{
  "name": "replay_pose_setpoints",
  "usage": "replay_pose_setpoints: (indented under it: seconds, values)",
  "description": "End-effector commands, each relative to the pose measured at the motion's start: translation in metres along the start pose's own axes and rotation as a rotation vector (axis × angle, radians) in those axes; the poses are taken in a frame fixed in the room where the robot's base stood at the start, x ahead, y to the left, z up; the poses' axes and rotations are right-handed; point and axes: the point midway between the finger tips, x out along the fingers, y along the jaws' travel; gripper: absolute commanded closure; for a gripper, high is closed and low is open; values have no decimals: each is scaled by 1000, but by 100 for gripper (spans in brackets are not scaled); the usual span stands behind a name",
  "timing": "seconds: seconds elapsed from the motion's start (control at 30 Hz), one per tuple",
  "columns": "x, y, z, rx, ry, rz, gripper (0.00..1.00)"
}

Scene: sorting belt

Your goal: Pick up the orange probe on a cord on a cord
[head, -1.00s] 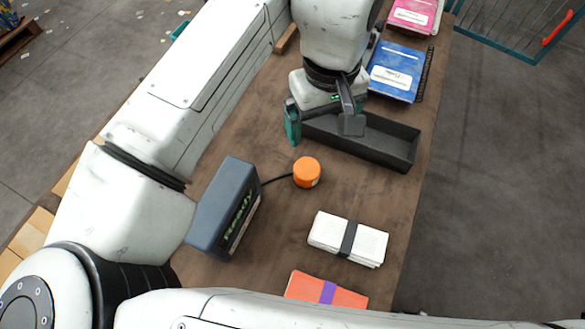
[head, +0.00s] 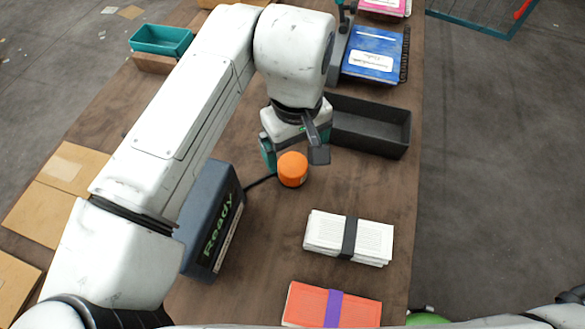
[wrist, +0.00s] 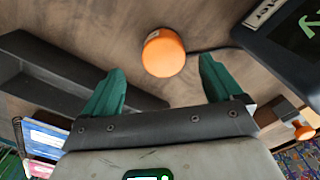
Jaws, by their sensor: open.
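The orange probe (head: 292,169) is a short round cylinder standing on the brown belt. A dark cord runs from it to the dark box marked "Ready" (head: 213,222). In the wrist view the probe (wrist: 163,52) lies just beyond and between the two green fingertips. My gripper (wrist: 160,85) is open and empty, with the fingers wide apart on either side of the probe's line. In the head view my gripper (head: 286,157) hangs just behind the probe, and its body partly hides the fingers. I cannot tell whether a finger touches the probe.
A black open tray (head: 370,145) stands right of my gripper. A white banded bundle (head: 325,231) and an orange bundle with a purple band (head: 305,303) lie nearer. A blue book (head: 372,45) is at the back. The belt between probe and white bundle is clear.

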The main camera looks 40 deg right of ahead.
Motion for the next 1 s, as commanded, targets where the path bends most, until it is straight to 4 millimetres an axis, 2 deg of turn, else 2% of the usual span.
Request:
replay_pose_setpoints:
  seconds: [0.23, 0.5, 0.8, 1.0]
  values:
    - [20, -2, -1, -1, -1, 0, 7]
    - [56, -5, -3, 0, -1, 0, 7]
    - [61, -4, -3, 1, 0, 0, 7]
    - [61, -4, -3, 1, 0, 0, 25]
